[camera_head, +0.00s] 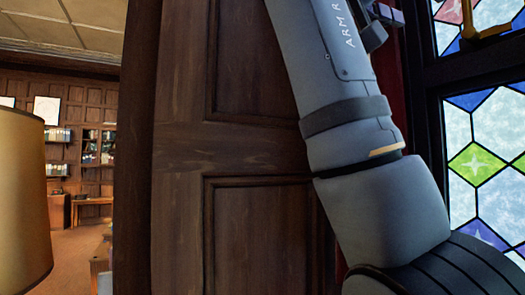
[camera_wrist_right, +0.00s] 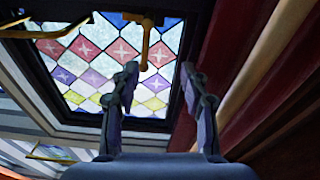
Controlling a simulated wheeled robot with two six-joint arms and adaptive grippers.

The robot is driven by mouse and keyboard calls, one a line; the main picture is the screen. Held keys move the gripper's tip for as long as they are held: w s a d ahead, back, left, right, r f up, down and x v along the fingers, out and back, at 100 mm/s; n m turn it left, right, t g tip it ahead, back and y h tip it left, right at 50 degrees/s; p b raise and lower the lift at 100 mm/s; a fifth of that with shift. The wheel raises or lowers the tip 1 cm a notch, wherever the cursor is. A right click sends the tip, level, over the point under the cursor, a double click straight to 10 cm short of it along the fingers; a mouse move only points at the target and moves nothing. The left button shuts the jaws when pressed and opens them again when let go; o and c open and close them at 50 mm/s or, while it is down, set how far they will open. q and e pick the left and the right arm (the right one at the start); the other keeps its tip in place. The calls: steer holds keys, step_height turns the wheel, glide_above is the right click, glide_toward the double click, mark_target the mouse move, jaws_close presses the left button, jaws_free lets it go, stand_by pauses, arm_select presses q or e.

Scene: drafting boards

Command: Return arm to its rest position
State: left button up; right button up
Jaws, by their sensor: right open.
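My right arm (camera_head: 350,130), grey and marked "ARM R", stands raised in the head view, running from the lower right up past the top edge. In the right wrist view my right gripper (camera_wrist_right: 160,72) is open, with two dark fingers apart and nothing between them. Beyond the fingertips is a stained-glass window (camera_wrist_right: 85,55) with a brass handle (camera_wrist_right: 147,40); I cannot tell how far off it is. My left gripper is in neither view.
A dark wood panel (camera_head: 180,150) stands behind my arm in the head view. A stained-glass window (camera_head: 485,130) is at the right. A tan lampshade (camera_head: 22,200) is at the left edge, with shelves (camera_head: 95,148) far behind. Dark red curtain (camera_wrist_right: 225,75) hangs right of the gripper.

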steer(key=s+a+r, duration=0.2)
steer(key=s+r, duration=0.1)
steer(key=s, duration=0.2)
steer(key=p, duration=0.4)
glide_toward(469, 5)
steer(key=shift+m, duration=0.4)
steer(key=x, duration=0.6)
steer(key=shift+w+d+f, duration=0.1)
steer(key=shift+w+d, duration=0.05)
steer(key=shift+d, duration=0.1)
steer(key=shift+d+t+h, duration=0.3)
steer(key=shift+d, duration=0.05)
steer(key=shift+a, duration=0.1)
steer(key=shift+w+a, duration=0.1)
